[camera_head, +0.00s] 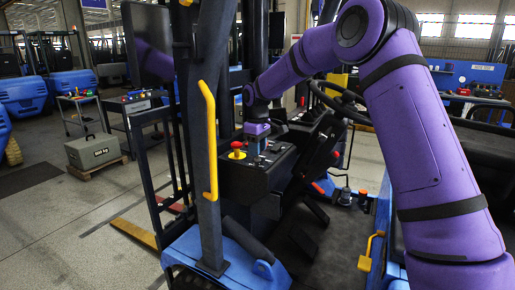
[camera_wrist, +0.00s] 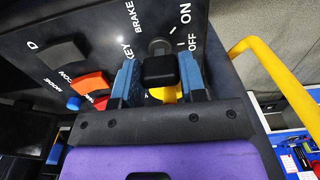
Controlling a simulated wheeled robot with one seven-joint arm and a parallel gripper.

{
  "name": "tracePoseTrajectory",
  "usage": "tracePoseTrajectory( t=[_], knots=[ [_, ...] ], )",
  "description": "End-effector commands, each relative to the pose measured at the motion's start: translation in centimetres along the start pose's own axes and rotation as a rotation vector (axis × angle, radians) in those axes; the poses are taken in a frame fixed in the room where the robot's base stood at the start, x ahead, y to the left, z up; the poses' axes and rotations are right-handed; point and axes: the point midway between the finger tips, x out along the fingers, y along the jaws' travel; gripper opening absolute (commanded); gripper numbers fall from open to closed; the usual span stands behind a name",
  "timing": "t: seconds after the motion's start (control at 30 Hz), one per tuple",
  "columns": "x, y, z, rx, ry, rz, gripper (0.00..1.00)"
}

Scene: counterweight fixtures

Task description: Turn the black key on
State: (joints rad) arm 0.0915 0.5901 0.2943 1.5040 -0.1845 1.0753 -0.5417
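In the wrist view the black key (camera_wrist: 160,70) stands out from the dark panel, in front of a round grey switch base (camera_wrist: 158,46). The labels ON and OFF are to its upper right, with small white marks. I cannot tell which mark the key points at. My gripper (camera_wrist: 161,76) is open, with one blue finger on each side of the key and narrow gaps showing. In the head view my gripper (camera_head: 257,143) is over the forklift's control panel (camera_head: 250,178). The key is hidden there.
A red stop button (camera_head: 237,150) with a yellow base is close to the left of my gripper. Orange and grey rockers (camera_wrist: 92,84) are to the left in the wrist view. A yellow rail (camera_head: 209,140) and a dark post stand at the cab's left; a steering wheel (camera_head: 340,100) is to the right.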

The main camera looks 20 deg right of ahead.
Motion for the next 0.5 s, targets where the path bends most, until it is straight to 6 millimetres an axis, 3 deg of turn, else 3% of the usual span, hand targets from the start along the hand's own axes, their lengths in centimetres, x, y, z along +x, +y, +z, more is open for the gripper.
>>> tracePoseTrajectory(
  t=[0.27,0.5],
  knots=[
    [-0.06,-0.04,-0.05,0.037,0.001,0.001,0.15],
    [-0.1,-0.05,-0.07,0.175,0.001,0.002,0.15]
  ],
)
